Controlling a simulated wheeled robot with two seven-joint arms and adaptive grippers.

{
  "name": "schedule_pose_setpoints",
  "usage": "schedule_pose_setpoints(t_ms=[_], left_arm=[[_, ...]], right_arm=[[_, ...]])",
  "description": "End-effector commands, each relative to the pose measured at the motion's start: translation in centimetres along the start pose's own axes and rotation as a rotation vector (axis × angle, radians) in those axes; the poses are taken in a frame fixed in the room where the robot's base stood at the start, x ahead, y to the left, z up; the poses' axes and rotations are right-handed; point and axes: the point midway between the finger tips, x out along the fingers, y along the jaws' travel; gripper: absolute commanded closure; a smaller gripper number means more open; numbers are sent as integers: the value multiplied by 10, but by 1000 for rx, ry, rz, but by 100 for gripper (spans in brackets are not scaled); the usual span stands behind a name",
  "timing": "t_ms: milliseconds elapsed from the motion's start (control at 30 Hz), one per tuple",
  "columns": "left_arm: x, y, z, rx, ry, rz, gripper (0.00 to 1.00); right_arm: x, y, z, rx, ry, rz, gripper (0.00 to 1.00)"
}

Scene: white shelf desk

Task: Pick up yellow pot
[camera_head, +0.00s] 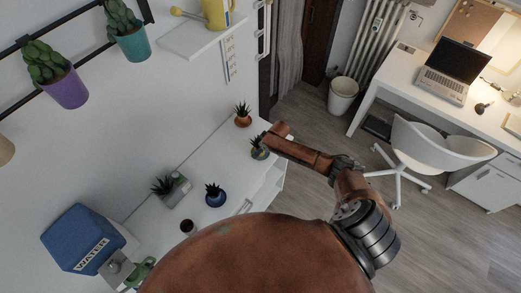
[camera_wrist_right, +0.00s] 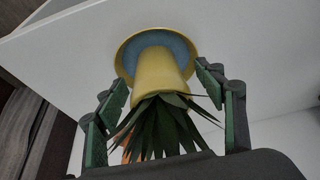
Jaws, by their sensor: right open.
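The yellow pot (camera_wrist_right: 158,72) holds a spiky green plant and stands on a yellow saucer with a blue-grey inside, on a white surface. In the head view the yellow pot (camera_head: 259,155) is small, on the white desk's far end, partly covered by its leaves. My right gripper (camera_wrist_right: 161,80) is open, one finger on each side of the pot, with visible gaps. Its fingers cannot be made out in the head view, where the copper-coloured right arm reaches in beside the plant. My left gripper is not in view.
An orange pot (camera_head: 243,121) stands just beyond the yellow one. Blue (camera_head: 215,199) and grey (camera_head: 173,190) planters, a dark cup (camera_head: 187,227) and a blue water container (camera_head: 82,238) stand nearer along the desk. The wall lies to the left.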

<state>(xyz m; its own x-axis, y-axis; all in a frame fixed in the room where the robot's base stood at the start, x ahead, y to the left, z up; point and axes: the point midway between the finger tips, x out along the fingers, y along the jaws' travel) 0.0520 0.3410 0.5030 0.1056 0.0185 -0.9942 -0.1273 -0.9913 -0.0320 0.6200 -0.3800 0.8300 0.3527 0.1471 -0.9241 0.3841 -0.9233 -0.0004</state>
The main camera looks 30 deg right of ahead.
Motion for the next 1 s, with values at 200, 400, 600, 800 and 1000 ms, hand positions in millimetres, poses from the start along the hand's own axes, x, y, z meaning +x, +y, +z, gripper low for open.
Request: schedule_pose_setpoints(t_ms=[200, 400, 600, 800, 1000], left_arm=[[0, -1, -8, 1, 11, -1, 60], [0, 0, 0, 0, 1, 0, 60], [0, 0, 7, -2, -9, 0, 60], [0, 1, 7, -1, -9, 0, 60], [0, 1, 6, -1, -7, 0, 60]], right_arm=[[0, 0, 0, 1, 1, 1, 37], [0, 1, 0, 1, 1, 1, 51], [0, 1, 0, 1, 1, 1, 65], [0, 1, 0, 1, 1, 1, 79], [0, 0, 0, 1, 1, 1, 92]])
